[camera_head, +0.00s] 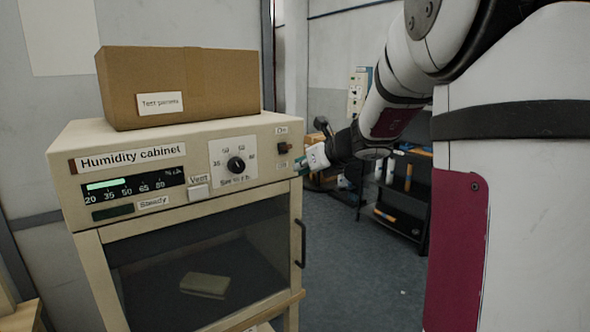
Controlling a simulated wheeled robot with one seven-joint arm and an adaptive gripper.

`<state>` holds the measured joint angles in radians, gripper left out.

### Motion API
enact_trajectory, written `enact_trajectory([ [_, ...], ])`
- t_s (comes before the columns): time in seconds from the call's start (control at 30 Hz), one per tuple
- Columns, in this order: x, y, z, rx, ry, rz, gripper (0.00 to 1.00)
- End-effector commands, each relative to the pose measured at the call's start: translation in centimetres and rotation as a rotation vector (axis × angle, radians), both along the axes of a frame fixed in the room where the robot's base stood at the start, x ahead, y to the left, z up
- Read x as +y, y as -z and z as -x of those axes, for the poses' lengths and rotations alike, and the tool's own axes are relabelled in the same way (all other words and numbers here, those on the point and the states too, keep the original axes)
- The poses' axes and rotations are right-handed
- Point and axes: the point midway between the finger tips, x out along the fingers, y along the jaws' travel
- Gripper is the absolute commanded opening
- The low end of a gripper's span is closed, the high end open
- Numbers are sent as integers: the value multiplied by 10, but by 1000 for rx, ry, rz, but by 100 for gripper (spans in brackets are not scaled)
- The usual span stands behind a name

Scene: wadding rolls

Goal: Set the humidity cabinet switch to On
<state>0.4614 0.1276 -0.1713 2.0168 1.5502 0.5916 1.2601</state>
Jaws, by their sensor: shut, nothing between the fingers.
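The humidity cabinet (130,217) is a cream box with a dark window at the left. Its small dark switch (283,148) sits at the right end of the front panel, with a label reading "On" above it and a small, barely readable label below. I cannot tell which way the switch is set. My gripper (301,163) reaches in from the right, shut and empty. Its tips are just right of and slightly below the switch, by the cabinet's right edge. I cannot tell whether they touch the panel.
The panel also has a round dial (236,165), a Vent button (198,192) and a lit scale display (130,190). A cardboard box (215,85) sits on top. The door handle (301,243) is below my gripper. A dark shelf rack (402,200) stands behind; floor between is clear.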

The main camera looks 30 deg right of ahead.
Motion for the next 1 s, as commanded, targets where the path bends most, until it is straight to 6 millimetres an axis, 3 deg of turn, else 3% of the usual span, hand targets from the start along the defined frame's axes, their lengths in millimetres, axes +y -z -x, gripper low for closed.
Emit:
enact_trajectory([
  [0.2,-2,-28,35,1,2,1,0],
  [0.4,-2,-43,52,2,0,-1,0],
  [1.0,-2,-45,57,4,1,-3,0],
])
